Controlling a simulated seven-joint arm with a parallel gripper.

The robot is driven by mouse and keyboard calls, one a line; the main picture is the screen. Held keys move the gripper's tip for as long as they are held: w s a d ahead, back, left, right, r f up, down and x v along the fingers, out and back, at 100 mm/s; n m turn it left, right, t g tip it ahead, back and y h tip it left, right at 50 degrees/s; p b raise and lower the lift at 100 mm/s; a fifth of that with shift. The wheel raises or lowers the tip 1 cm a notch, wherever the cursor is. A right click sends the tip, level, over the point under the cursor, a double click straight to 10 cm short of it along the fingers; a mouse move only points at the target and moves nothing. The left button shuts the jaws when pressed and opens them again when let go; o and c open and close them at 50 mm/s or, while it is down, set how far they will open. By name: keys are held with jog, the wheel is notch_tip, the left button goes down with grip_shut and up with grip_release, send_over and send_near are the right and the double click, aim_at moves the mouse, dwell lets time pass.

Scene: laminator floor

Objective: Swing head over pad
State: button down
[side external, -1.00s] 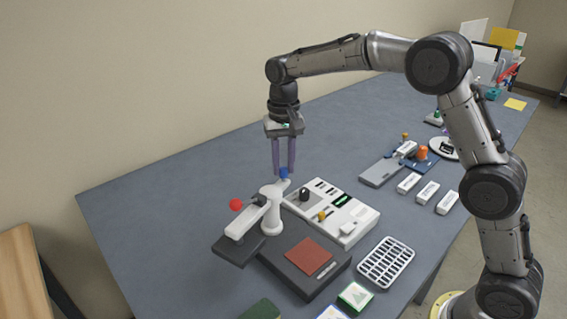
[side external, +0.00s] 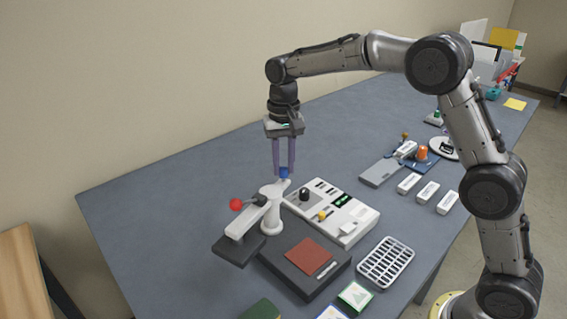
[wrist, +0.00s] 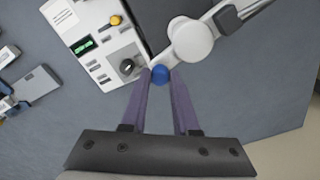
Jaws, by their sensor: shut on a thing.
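The swing head (side external: 240,224) is a white arm on a round white post (side external: 271,212), with a dark plate (side external: 238,250) under its outer end and a red ball (side external: 236,205) beside it. It points to the lower left, off to the left of the dark base with the reddish-brown pad (side external: 308,254). A blue knob (side external: 284,172) sits on the short end behind the post. My gripper (side external: 284,170) points down and is shut on the blue knob, which also shows between the fingertips in the wrist view (wrist: 160,75). The pad is out of the wrist view.
A white control box (side external: 345,228) with a black dial and yellow knob stands close right of the post. A white slotted rack (side external: 386,262) and small cards lie in front. White blocks (side external: 428,191) and a grey-blue fixture (side external: 380,172) are further right. The table behind the gripper is clear.

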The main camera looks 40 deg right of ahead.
jog(key=shift+w+r, duration=0.1)
jog(key=w+a+n, duration=0.4)
jog(key=a+n, duration=0.1)
jog(key=n, duration=1)
jog(key=shift+a, duration=0.25)
jog(key=shift+r, duration=0.1)
dwell(0.5)
jog(key=c, duration=0.7)
grip_release()
jog(key=shift+o, duration=0.2)
notch_tip(320, 180, up, 14)
jog(key=shift+f, duration=0.2)
